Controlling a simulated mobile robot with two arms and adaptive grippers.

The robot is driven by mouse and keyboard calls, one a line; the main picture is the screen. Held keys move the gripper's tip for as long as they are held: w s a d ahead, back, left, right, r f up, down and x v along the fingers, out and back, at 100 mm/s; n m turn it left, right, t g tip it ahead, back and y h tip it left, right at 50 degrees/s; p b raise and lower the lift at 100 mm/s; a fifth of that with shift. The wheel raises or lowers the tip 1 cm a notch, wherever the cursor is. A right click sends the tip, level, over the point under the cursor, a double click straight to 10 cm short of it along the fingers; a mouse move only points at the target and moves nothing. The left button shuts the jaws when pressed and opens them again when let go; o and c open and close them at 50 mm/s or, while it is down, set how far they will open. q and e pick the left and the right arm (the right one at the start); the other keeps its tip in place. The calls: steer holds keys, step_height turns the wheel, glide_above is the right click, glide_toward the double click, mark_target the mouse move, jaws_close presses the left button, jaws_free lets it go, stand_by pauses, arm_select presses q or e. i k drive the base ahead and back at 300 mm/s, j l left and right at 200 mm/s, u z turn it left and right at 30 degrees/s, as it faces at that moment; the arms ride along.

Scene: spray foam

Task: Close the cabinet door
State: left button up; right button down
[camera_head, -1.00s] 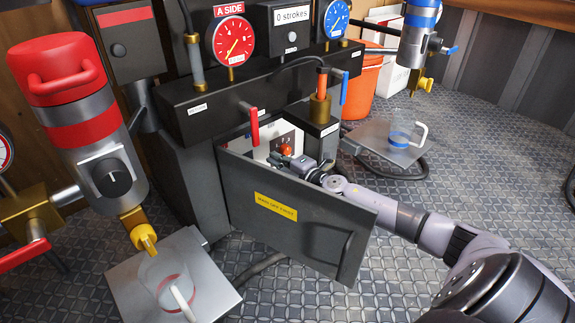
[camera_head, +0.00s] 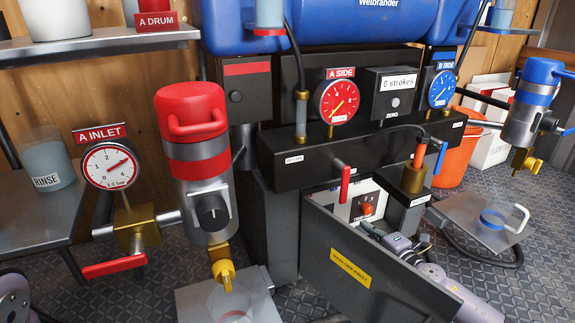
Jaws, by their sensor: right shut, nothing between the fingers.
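The cabinet door (camera_head: 325,240) is a dark grey panel with a yellow label, low and right of the middle. It stands open, swung outward from the cabinet (camera_head: 270,220), and its lower part runs out of the picture. Inside is a white panel with a red knob (camera_head: 367,209). My right gripper (camera_head: 371,230) is at the opening behind the door, in front of the white panel. It is shut and empty. The door hides part of it, and I cannot tell whether it touches the door. My left gripper is not in view.
A red-capped valve (camera_head: 192,150) with a yellow nozzle stands left of the cabinet above a metal plate (camera_head: 262,300). A lever valve with a red handle (camera_head: 343,185) hangs over the opening. A metal plate (camera_head: 465,212) with a clear cup stands right.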

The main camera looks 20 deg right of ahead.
mark_target(364, 282)
steer(key=k+l, duration=0.7)
steer(key=k, duration=0.2)
